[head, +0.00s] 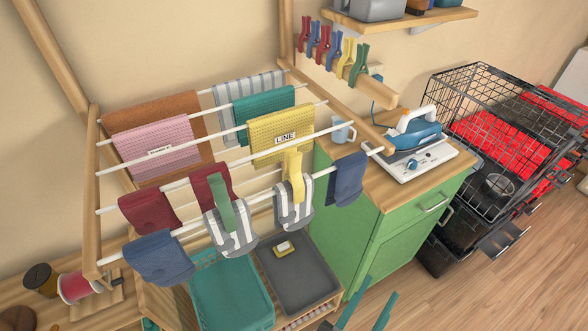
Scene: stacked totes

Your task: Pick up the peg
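Several clothes pegs in red, blue, yellow and green hang in a row on a wooden rail at the top. The green peg (359,62) is at its right end and a yellow peg (346,56) is beside it. Another yellow peg (293,177) and a darker green peg (222,202) are clipped over striped cloths on the drying rack (92,190). My gripper (380,286) shows at the bottom edge as two teal fingers, spread apart with nothing between them. It is well below and right of the rack pegs, touching none. Its base is cut off.
A teal tray (198,315) and a grey tray (325,278) stand beneath the rack. A green cabinet (385,245) carries an iron (416,132). Black wire crates (455,88) and red totes stand at right. Wood floor (480,290) is clear at lower right.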

